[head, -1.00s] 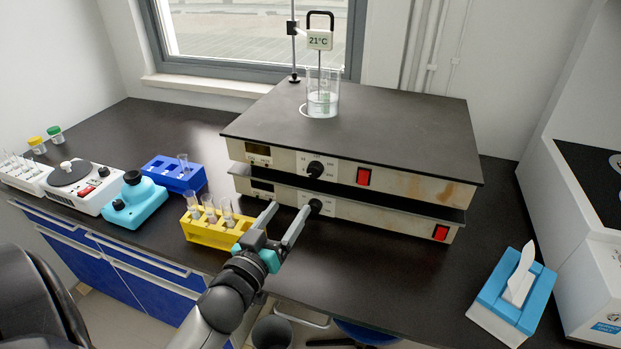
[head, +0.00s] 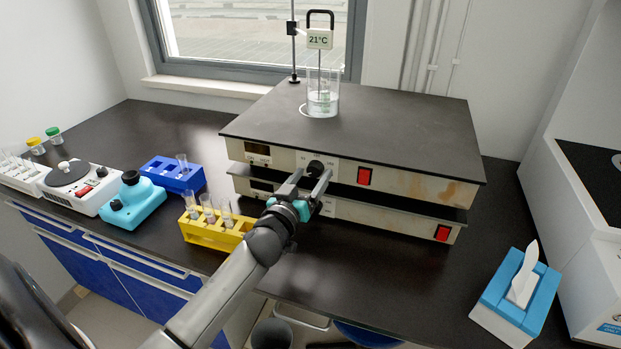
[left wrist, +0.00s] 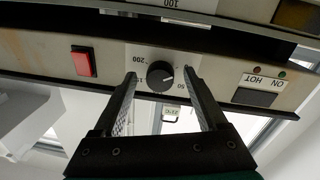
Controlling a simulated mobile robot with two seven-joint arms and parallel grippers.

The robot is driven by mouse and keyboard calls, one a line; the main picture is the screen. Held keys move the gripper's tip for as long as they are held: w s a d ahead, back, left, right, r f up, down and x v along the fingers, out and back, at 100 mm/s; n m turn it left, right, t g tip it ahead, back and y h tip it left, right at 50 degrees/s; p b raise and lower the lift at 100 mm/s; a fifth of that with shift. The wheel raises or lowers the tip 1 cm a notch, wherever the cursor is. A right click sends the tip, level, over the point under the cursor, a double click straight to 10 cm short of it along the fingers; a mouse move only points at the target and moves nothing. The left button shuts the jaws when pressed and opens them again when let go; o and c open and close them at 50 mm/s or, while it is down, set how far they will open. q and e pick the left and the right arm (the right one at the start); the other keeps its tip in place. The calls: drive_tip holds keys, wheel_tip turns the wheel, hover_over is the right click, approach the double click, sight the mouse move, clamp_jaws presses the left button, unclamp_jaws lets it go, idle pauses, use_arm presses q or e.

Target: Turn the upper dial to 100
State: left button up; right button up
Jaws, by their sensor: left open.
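The upper dial (head: 315,168) is a black round knob on the front of the upper hot plate (head: 407,184). In the left wrist view the same dial (left wrist: 160,74) appears upside down, with 200 and 50 printed near it and other numbers partly covered. A light mark shows at its right side; its exact setting is hard to read. My left gripper (head: 312,177) is open in front of the dial. Its fingers (left wrist: 160,92) stand on either side of the dial with gaps between. The lower dial is hidden behind my gripper. My right gripper is not in view.
The lower hot plate (head: 400,218) sits directly below the upper one. A beaker (head: 322,104) with a 21°C thermometer (head: 319,40) stands on top. A yellow tube rack (head: 210,236) is left of my arm. A tissue box (head: 515,295) stands at the right.

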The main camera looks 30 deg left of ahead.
use_arm(q)
clamp_jaws()
idle(0.7)
